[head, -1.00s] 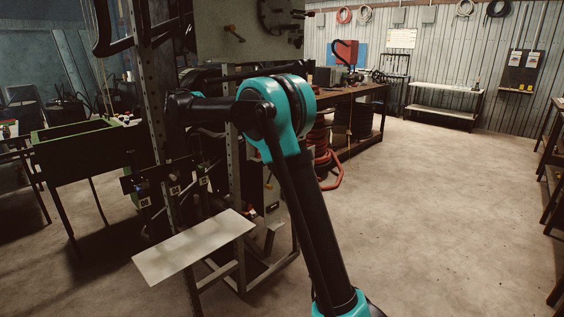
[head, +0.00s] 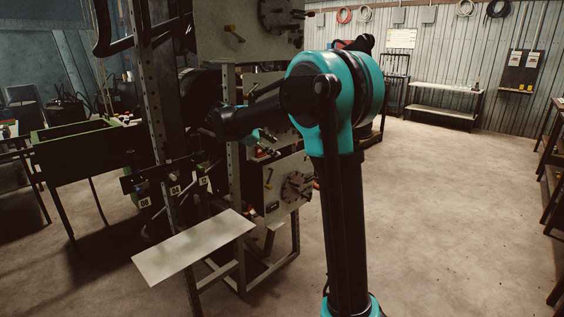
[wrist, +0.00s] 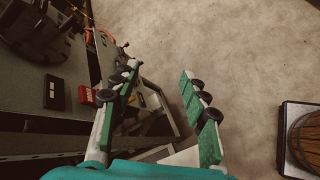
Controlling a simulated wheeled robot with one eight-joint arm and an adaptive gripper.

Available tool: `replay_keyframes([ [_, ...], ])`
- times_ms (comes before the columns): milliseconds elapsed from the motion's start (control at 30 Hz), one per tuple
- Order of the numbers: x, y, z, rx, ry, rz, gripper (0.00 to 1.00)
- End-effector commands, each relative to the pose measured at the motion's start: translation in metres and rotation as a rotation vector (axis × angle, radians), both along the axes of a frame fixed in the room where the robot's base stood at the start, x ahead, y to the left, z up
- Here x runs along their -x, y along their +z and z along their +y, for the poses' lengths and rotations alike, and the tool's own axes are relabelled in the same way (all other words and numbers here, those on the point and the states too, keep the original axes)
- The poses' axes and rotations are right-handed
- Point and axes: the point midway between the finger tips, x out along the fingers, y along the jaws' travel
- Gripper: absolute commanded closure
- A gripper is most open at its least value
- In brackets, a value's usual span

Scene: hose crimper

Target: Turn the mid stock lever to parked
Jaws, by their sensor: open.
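My gripper (wrist: 158,72) is open in the wrist view, its two green-padded fingers wide apart with only floor and a frame edge between them. In the head view my forearm and wrist hide most of the middle of the rack. A grey panel (wrist: 60,70) with a dark round part, a black label and a red label lies left of the left finger. Dark knobs or lever ends (wrist: 125,46) show near the left fingertip, apart or touching I cannot tell. I cannot make out which part is the mid stock lever, or its setting.
The upper panel (head: 215,20) and lower panel (head: 262,200) carry dials and small levers. A pale shelf plate (head: 195,248) juts out below numbered tags. A green-edged bench (head: 80,130) stands left. A barrel-like wooden object (wrist: 306,140) lies right in the wrist view.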

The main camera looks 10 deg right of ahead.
Motion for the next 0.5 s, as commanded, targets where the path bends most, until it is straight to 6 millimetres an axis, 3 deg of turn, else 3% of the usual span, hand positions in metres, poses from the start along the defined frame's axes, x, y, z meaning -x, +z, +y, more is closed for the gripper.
replay_keyframes([
  [200, 0.026, -0.023, -0.018, -0.105, -0.062, -0.033, 0.55],
  [500, 0.045, -0.041, -0.028, -0.185, -0.114, -0.06, 0.55],
])
